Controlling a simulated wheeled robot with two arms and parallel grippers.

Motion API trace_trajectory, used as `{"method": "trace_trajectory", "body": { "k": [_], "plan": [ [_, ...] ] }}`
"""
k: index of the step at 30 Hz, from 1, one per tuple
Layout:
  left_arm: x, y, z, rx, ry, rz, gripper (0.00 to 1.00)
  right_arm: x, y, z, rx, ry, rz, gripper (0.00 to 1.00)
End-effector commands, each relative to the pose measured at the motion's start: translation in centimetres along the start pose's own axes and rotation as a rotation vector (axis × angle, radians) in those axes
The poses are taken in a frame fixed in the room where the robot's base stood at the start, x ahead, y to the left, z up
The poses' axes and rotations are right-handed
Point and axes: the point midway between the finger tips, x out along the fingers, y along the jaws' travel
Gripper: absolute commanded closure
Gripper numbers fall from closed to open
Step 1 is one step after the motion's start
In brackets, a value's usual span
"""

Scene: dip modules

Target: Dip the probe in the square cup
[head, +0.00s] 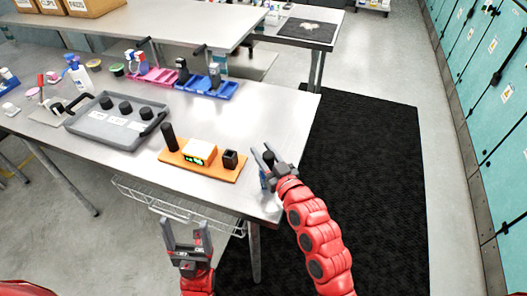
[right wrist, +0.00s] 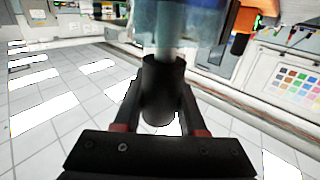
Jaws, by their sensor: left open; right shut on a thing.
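The square cup (head: 230,160) is a small black box on the right end of an orange board (head: 174,160), near the table's front edge. My right gripper (head: 268,158) is just right of the board and the cup, shut on the probe's dark handle. In the right wrist view the probe (right wrist: 163,92) is a black cylinder between the fingers, with a pale shaft running into a bluish translucent part. The probe is apart from the cup in the head view. My left gripper (head: 184,233) is open and empty, low in front of the table.
The board also bears a white box with a green display (head: 199,152) and a tall black cylinder (head: 169,137). A grey tray (head: 88,130) with several black knobs stands left. Blue (head: 207,87) and pink racks stand behind. The tabletop behind the board is clear.

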Motion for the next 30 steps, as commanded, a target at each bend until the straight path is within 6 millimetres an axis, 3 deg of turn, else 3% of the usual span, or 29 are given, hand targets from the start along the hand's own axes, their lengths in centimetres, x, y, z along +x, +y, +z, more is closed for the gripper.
{"method": "trace_trajectory", "body": {
  "k": [30],
  "plan": [
    [2.4,-0.1,-0.4,0.000,0.000,0.000,0.21,0.0,0.0,-6.2,0.000,0.002,0.000,1.00]
  ]
}}
